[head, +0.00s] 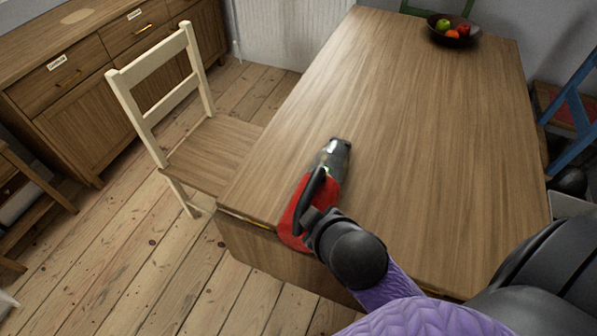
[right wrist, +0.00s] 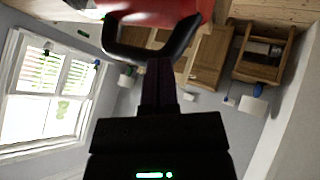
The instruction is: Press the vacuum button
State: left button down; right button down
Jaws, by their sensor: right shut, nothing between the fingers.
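A handheld vacuum (head: 296,212) with a red body, a black handle and a dark see-through nose lies near the front left corner of the wooden table (head: 420,130). Its nose points to the back. A small green spot shows on top of it; I cannot make out a separate button. My right gripper (head: 308,217) is at the handle, partly hidden by its own wrist. In the right wrist view its fingers (right wrist: 159,64) are closed together and empty, their tips at or very near the black handle (right wrist: 150,50). I cannot tell whether they touch. My left gripper is out of view.
A cream chair (head: 150,105) stands at the table's left side. A bowl (head: 453,38) of fruit sits at the far end. A wooden cabinet (head: 75,110) stands at the left, and a blue chair (head: 577,110) at the right. The middle of the tabletop is clear.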

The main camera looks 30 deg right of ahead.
jog(key=w+a+r+n+t+y, duration=0.3)
jog(key=w+r+n+t, duration=0.3)
jog(key=r, duration=0.3)
jog(key=w+a+r+n+t+y, duration=0.2)
jog(key=w+r+n+t, duration=0.3)
jog(key=r+n, duration=0.3)
jog(key=s+a+r+n+g+y, duration=0.15)
jog(key=a+n+g+y, duration=0.5)
jog(key=n, duration=0.95)
jog(key=s+a+r+n+g+y, duration=0.1)
jog(key=s+a+n+g+y, duration=0.4)
jog(key=n, duration=1)
jog(key=w+d+f+n+g+h, duration=0.3)
jog(key=d+f+n+g+h, duration=0.3)
jog(key=f+n, duration=0.3)
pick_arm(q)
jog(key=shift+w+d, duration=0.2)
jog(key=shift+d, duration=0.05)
pick_arm(e)
jog(key=w+d+n+h, duration=0.2)
jog(key=d+h, duration=0.9)
jog(key=d, duration=0.7)
jog(key=shift+w+d+r+n, duration=0.15)
jog(key=shift+w+r+n, duration=0.15)
jog(key=shift+w, duration=0.2)
jog(key=shift+f, duration=0.15)
